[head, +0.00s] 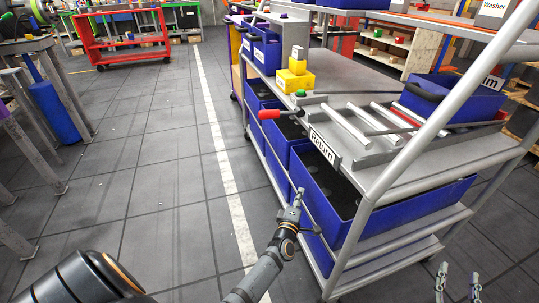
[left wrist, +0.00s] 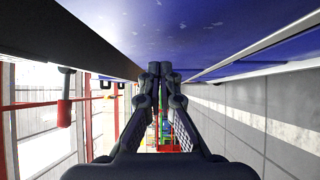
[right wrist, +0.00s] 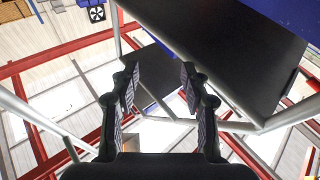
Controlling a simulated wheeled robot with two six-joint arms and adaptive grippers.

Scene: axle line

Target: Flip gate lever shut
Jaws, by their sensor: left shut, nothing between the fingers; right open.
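The gate lever (head: 269,114) has a red grip that sticks out to the left past the long edge of the cart, beside the rails marked "Return". My left gripper (head: 297,197) is shut and empty, below and slightly right of the red grip in the head view, beside the blue bins. It is apart from the lever. The left wrist view shows its closed fingers (left wrist: 160,72) under a blue surface. My right gripper (head: 458,283) is open and empty at the lower right, by the cart's near end. Its spread fingers (right wrist: 158,75) also show in the right wrist view.
The grey cart has a slanted post (head: 440,110), blue bins (head: 330,195) along its side and a metal rail rack (head: 365,125) on top. A green knob (head: 301,93) and yellow blocks (head: 295,80) are near the lever.

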